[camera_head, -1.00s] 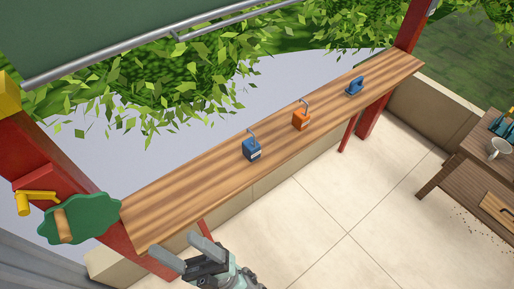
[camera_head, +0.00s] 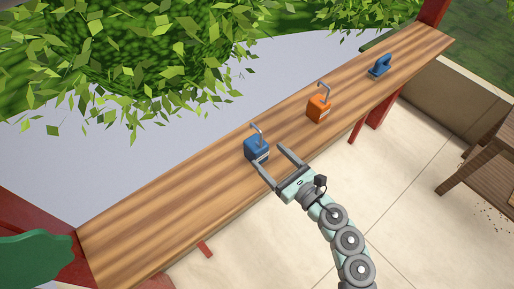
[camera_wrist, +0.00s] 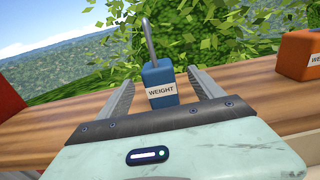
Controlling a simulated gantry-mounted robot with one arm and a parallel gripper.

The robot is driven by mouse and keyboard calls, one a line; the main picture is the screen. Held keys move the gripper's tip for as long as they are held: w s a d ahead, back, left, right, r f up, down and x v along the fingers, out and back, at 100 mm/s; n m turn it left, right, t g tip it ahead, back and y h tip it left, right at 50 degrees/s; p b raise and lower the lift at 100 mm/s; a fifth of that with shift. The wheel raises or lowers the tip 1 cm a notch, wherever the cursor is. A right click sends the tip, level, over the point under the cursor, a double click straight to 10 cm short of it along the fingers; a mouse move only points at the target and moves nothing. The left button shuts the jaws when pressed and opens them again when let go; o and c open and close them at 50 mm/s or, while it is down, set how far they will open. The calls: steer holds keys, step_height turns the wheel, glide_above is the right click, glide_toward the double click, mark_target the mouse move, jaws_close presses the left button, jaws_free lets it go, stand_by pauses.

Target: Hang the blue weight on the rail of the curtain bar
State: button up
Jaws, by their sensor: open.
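The blue weight (camera_head: 257,149) is a small block with a metal hook on top, standing upright on the wooden shelf. In the wrist view the blue weight (camera_wrist: 160,84) shows a "WEIGHT" label and stands just ahead, between the lines of the two fingers. My gripper (camera_head: 267,155) is open, with its fingertips at the near side of the weight. In the wrist view my gripper (camera_wrist: 158,78) has a finger on each side of the weight; I cannot tell if either touches it. The curtain bar's rail is out of view now.
An orange weight (camera_head: 319,108) with a hook stands to the right on the shelf (camera_head: 180,205). Farther right is a blue object with a handle (camera_head: 380,66). A green board (camera_head: 35,258) is at lower left. Leaves hang behind the shelf.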

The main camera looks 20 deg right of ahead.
mark_target(256, 144)
steer(key=x, duration=0.3)
steer(key=p+x, duration=0.1)
steer(key=x, duration=0.3)
steer(key=shift+s+a, duration=0.1)
steer(key=shift+a, duration=0.1)
jaws_close()
stand_by(0.6)
